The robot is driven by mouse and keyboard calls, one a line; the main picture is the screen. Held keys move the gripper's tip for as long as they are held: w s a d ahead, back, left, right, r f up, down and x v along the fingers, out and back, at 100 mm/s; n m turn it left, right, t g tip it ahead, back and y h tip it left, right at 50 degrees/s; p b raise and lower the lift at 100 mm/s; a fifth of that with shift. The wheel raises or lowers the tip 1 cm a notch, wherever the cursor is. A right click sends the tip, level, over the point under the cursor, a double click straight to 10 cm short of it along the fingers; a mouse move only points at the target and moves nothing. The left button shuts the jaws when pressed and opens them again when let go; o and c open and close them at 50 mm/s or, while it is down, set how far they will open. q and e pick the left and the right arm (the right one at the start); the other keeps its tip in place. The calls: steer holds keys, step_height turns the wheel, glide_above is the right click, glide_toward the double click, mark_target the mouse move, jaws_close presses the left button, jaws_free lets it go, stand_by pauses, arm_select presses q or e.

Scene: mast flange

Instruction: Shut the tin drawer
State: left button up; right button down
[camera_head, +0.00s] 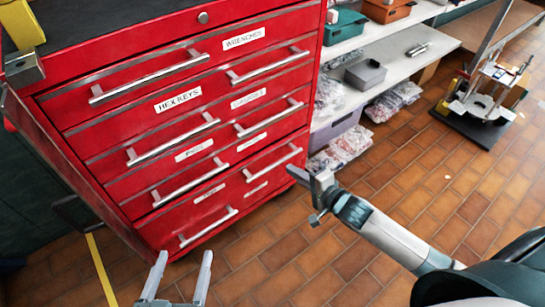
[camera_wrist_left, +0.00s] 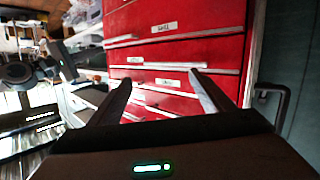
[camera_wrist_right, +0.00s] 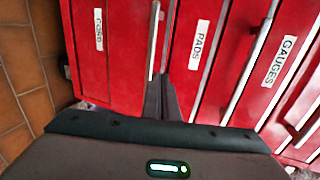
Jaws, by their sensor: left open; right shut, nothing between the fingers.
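A red tool cabinet (camera_head: 120,115) with labelled drawers and silver bar handles stands in front of me. I cannot read a tin label; the lower left labels, such as the lowest one (camera_head: 209,193), are too small or blurred. No drawer clearly stands out from the front. My left gripper (camera_head: 180,268) is open and empty, low before the cabinet's bottom drawers; its fingers also show in the left wrist view (camera_wrist_left: 158,85). My right gripper (camera_head: 311,178) is shut and empty beside the cabinet's lower right. In the right wrist view its tips lie close to a bar handle (camera_wrist_right: 153,40) between the CORD and PADS labels.
A white shelf (camera_head: 400,55) with an orange bin (camera_head: 388,10), a teal bin (camera_head: 344,26) and a grey box (camera_head: 366,74) stands right of the cabinet. Bagged items (camera_head: 348,146) lie below.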

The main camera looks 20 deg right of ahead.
steer(key=shift+d, duration=0.2)
steer(key=shift+w, duration=0.1)
steer(key=b, duration=0.2)
glide_toward(270, 151)
steer(key=x, duration=0.2)
steer(key=f+x, duration=0.1)
steer(key=x, duration=0.2)
steer(key=shift+s+a, duration=0.1)
steer(key=shift+s, duration=0.15)
arm_select(q)
step_height(270, 151, up, 8)
steer(key=d+t+h, duration=0.1)
steer(key=t, duration=0.3)
steer(key=shift+s+d+f+t, duration=0.15)
steer(key=shift+s+d+t, duration=0.05)
steer(key=shift+d+t, duration=0.1)
arm_select(e)
steer(key=shift+w+a+f, duration=0.2)
steer(key=shift+w+a, duration=0.05)
steer(key=shift+w, duration=0.4)
